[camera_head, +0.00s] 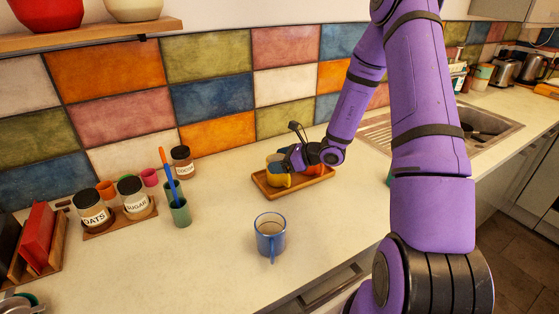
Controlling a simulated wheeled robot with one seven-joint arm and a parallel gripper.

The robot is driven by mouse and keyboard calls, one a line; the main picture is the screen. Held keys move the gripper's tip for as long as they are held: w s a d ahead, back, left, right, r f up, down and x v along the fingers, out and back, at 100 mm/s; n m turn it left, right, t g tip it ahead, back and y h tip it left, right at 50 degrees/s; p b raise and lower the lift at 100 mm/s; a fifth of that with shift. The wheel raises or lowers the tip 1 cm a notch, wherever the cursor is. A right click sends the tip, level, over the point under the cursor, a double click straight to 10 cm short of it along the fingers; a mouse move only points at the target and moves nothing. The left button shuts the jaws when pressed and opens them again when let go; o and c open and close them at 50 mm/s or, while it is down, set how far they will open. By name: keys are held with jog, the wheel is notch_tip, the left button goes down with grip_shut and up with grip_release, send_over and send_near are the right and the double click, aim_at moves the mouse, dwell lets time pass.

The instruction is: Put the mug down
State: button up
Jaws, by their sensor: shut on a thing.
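My gripper (287,165) is low over the wooden tray (288,194) and is shut on a yellow mug (277,180). The mug looks upright, at or just above the tray; I cannot tell whether its base touches. My gripper and wrist hide part of it. A blue, see-through mug (270,238) stands upright on the open counter in front of the tray, apart from my gripper.
A green cup with a blue utensil (179,208) stands left of the tray. Oats (91,211) and sugar (133,199) jars are farther left. A sink (485,122) is to the right. Counter around the blue mug is clear.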

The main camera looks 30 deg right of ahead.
jog(key=o, duration=1.1)
jog(key=shift+f, duration=0.1)
